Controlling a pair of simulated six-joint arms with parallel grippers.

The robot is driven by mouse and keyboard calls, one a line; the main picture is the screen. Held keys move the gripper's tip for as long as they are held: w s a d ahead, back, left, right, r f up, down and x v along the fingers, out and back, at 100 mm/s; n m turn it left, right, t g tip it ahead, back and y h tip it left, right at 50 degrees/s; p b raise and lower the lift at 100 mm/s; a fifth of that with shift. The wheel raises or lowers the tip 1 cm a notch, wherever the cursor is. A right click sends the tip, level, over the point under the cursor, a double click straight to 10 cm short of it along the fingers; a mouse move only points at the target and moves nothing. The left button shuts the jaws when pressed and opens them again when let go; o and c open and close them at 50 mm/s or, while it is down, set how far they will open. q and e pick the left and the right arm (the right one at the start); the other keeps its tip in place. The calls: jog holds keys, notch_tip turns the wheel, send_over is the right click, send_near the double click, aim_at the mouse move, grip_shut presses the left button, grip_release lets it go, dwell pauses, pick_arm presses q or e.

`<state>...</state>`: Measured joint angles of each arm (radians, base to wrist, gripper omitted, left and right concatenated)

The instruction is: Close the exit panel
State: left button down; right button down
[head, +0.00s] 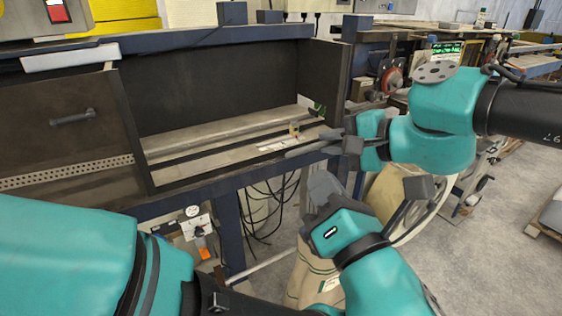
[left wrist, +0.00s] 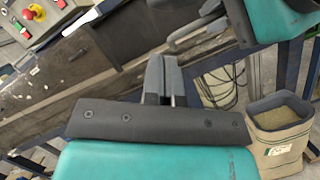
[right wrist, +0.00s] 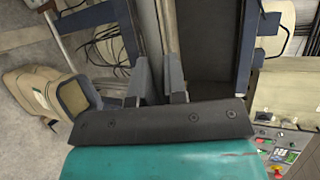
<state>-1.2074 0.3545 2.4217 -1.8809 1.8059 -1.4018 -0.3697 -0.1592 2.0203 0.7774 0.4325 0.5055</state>
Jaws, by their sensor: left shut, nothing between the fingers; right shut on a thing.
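The machine's opening (head: 220,95) stands uncovered in the head view. A dark panel with a bar handle (head: 72,117) covers its left part, and another dark panel or side wall (head: 318,85) stands at its right end. I cannot tell which is the exit panel. My right gripper (head: 325,146) is at the opening's lower right corner, shut on a thin dark bar that looks like a handle; its fingers (right wrist: 160,90) partly hide it in the right wrist view. My left gripper (head: 322,188) is below it, shut and empty, in front of the frame; its fingers show in the left wrist view (left wrist: 165,75).
A blue frame beam (head: 190,196) runs under the opening, with black cables (head: 265,215) hanging below. A paper sack (left wrist: 280,125) stands on the floor at the right in the left wrist view. My two arms are close together. Open floor (head: 490,255) lies to the right.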

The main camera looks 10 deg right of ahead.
pick_arm(q)
notch_tip(320, 180, down, 8)
jog(key=s+d+n+g+y, duration=0.1)
jog(key=s+n+g+y, duration=0.1)
jog(key=n, duration=0.7)
jog(key=shift+n+g+y, duration=0.3)
jog(key=shift+n+y, duration=0.1)
jog(key=shift+w, duration=0.1)
jog(key=r+x, duration=0.3)
jog(key=x, duration=0.9)
jog(key=shift+w+a, duration=0.1)
